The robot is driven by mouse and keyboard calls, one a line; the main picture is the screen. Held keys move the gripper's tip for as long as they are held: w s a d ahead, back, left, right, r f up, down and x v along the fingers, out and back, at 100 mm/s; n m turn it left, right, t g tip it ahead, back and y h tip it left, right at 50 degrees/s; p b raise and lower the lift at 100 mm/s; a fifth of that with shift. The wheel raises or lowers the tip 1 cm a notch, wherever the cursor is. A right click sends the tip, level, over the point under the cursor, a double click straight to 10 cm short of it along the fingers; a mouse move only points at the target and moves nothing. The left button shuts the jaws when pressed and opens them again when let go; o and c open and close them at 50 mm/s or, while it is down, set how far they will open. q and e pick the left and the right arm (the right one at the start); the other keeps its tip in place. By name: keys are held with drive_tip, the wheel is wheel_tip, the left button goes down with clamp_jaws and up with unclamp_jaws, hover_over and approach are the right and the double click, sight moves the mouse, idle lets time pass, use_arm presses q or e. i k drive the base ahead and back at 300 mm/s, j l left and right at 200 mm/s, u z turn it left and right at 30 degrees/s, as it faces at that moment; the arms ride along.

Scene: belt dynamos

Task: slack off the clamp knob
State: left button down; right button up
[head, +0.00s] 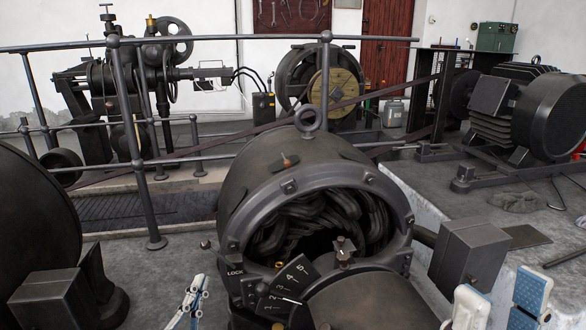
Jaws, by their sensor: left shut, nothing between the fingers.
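The dynamo (270,175) stands in the middle of the head view, its open end facing me with dark coils inside. A black plate marked 1 to 5 (285,287) sits at its lower front rim, with the word LOCK to its left. A small dark ball-ended handle (206,244) sticks out at the left of the rim. A small grey knob (343,248) stands in the opening. I cannot tell which is the clamp knob. My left gripper (190,298) is shut and empty, below and left of LOCK. My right gripper (497,305) is open and empty at lower right, apart from the dynamo.
A dark box (469,253) stands right of the dynamo, near my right gripper. Another box (47,298) and a large dark round casing (35,230) are at left. Metal railings (130,140) run behind the dynamo. A motor (520,105) stands at back right.

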sight(343, 258)
drive_tip(key=k+j, duration=0.15)
drive_tip(key=k, duration=0.75)
